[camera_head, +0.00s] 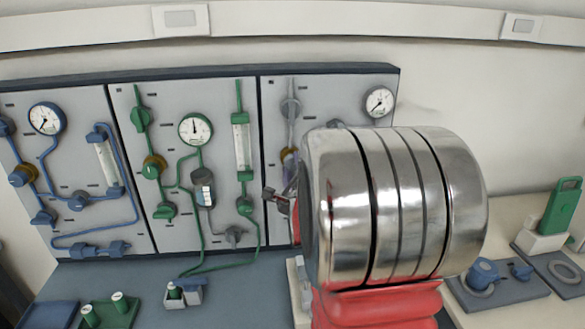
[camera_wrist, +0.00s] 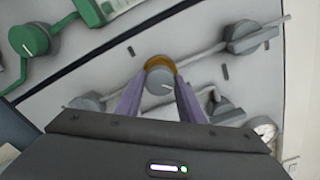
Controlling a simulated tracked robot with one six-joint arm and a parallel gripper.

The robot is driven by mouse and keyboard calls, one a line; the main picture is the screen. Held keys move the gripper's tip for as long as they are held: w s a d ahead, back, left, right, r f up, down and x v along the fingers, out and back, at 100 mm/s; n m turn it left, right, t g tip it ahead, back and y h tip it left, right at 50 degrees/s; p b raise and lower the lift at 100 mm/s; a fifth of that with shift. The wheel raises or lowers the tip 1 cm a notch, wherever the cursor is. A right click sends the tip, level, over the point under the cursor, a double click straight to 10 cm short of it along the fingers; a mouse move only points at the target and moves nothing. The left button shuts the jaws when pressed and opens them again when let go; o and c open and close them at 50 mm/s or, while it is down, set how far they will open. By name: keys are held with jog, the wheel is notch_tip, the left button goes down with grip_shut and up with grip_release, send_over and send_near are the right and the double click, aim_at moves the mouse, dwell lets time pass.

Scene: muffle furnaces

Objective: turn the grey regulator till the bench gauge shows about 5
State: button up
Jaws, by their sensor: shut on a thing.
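The grey regulator (camera_wrist: 159,82) is a round grey knob with a brass-coloured ring behind it, set in a grey pipe on the panel. My gripper (camera_wrist: 160,90) has its two purple fingers on either side of the knob and is shut on it. In the head view my arm hides most of this spot. A round white gauge (camera_head: 380,101) with a dark needle sits at the upper right of the grey-piped panel. It also shows partly in the wrist view (camera_wrist: 265,130), low at the right. Its numbers are too small to read.
A green-piped panel with a gauge (camera_head: 195,129) and a blue-piped panel with a gauge (camera_head: 46,119) stand to the left. Grey valve (camera_wrist: 243,36) is close to the regulator. On the bench are a green tray (camera_head: 108,313) and a blue fitting (camera_head: 484,272).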

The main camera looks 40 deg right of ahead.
jog(key=shift+s+f, duration=0.1)
jog(key=shift+f, duration=0.3)
jog(key=o, duration=1)
jog(key=shift+r, duration=0.25)
jog(key=shift+o, duration=0.2)
jog(key=shift+a, duration=0.1)
